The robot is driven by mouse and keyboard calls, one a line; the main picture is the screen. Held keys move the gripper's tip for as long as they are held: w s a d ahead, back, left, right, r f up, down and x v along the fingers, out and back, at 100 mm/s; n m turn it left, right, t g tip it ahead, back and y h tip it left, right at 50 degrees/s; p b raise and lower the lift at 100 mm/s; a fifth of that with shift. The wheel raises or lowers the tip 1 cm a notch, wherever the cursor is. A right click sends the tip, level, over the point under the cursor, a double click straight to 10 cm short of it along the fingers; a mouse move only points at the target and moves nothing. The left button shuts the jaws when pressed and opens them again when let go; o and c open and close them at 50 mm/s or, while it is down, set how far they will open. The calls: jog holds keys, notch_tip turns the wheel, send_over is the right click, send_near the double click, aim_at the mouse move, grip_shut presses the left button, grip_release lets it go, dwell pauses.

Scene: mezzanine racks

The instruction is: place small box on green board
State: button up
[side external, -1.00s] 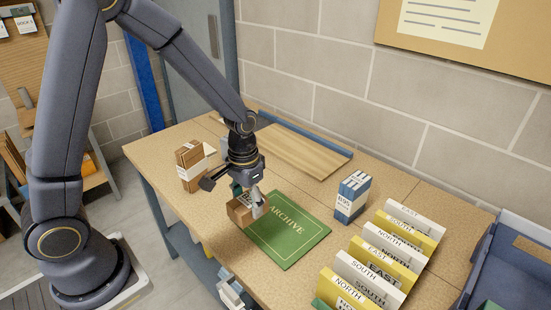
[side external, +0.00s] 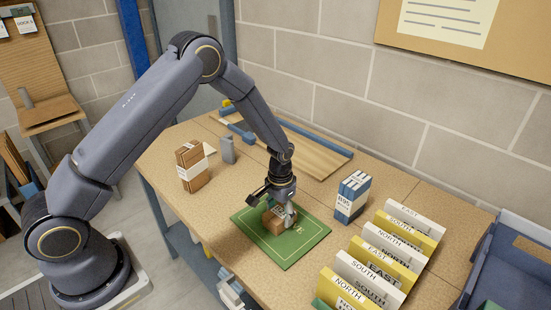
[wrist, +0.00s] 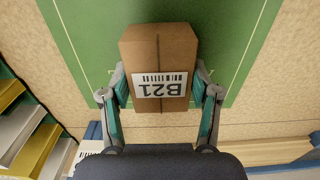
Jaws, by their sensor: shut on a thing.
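The small box (side external: 274,222) is brown cardboard with a white label, which reads B21 in the wrist view (wrist: 158,60). My gripper (side external: 280,217) is shut on it, with one finger on each side of the box in the wrist view (wrist: 160,97). The green board (side external: 296,248) lies flat on the table, and the box is over its middle. I cannot tell whether the box touches the board or is just above it. The box and gripper hide most of the board's lettering. The board also fills much of the wrist view (wrist: 85,30).
A blue-and-white box (side external: 352,197) stands right of the board. A row of yellow and white labelled dividers (side external: 385,255) is at the front right. A taller brown box (side external: 191,166) and a grey block (side external: 227,150) stand at the left. A wooden tray (side external: 310,155) lies behind.

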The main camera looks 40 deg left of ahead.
jog(key=shift+f, duration=0.15)
jog(key=o, duration=1.2)
notch_tip(320, 180, up, 13)
notch_tip(320, 180, up, 9)
jog(key=t, duration=0.2)
send_over(280, 212)
jog(key=s+a, duration=0.1)
jog(key=s, duration=0.4)
jog(key=s+r+t, duration=0.1)
jog(key=s+r, duration=0.2)
jog(key=s, duration=0.3)
jog(key=s+a+r+t, duration=0.1)
jog(key=s+r, duration=0.2)
jog(key=s, duration=0.3)
jog(key=s+a+r+t, duration=0.1)
jog(key=s+r, duration=0.2)
jog(key=s, duration=0.4)
jog(key=shift+r+t, duration=0.3)
jog(key=shift+r, duration=0.1)
